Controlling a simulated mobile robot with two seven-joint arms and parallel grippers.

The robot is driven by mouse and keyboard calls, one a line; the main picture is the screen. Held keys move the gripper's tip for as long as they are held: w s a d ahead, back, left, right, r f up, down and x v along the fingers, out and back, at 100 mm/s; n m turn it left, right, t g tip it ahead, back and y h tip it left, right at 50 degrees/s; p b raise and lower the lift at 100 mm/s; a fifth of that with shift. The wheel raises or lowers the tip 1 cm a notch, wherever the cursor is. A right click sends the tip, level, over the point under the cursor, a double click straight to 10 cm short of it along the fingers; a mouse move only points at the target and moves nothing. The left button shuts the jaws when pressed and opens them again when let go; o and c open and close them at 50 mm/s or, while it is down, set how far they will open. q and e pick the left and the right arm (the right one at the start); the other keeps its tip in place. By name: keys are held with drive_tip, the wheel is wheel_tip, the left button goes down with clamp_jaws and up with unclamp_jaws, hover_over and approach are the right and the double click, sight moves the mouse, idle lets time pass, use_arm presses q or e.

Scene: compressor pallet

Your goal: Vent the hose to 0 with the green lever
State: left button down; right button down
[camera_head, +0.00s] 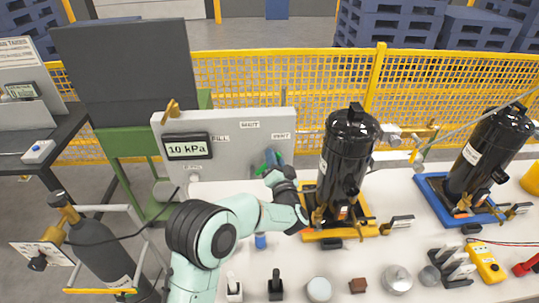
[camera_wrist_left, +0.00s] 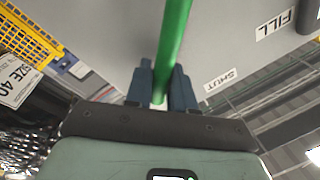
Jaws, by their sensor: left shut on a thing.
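The green lever (camera_head: 271,157) is on the right part of a grey panel (camera_head: 235,160), just below and left of the VENT label (camera_head: 280,135). The panel's display (camera_head: 187,147) reads 10 kPa. SHUT and FILL labels are to the left of VENT. My left gripper (camera_head: 272,163) is at the lever, reaching up from below. In the left wrist view the green lever (camera_wrist_left: 172,50) runs between the two fingers of my left gripper (camera_wrist_left: 162,82), which are shut on it. The lever's pivot is hidden. My right gripper is not in view.
A black compressor (camera_head: 348,150) on an orange tray stands close to the right of my left arm. Another compressor (camera_head: 487,150) is on a blue tray (camera_head: 432,187). A gas cylinder (camera_head: 95,245) stands at the left. Several small parts lie along the white table's front.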

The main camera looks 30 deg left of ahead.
use_arm(q)
drive_tip(key=shift+w+d+f+m, duration=0.25)
drive_tip(key=shift+d+f+m, duration=0.2)
drive_tip(key=shift+m, duration=0.35)
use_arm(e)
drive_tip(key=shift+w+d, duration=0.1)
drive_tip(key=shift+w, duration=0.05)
use_arm(q)
drive_tip(key=c, duration=1.1)
unclamp_jaws()
drive_tip(key=b+v, duration=0.3)
drive_tip(key=v, duration=1)
drive_tip(key=shift+s+f, duration=0.1)
drive_tip(key=shift+s, duration=0.1)
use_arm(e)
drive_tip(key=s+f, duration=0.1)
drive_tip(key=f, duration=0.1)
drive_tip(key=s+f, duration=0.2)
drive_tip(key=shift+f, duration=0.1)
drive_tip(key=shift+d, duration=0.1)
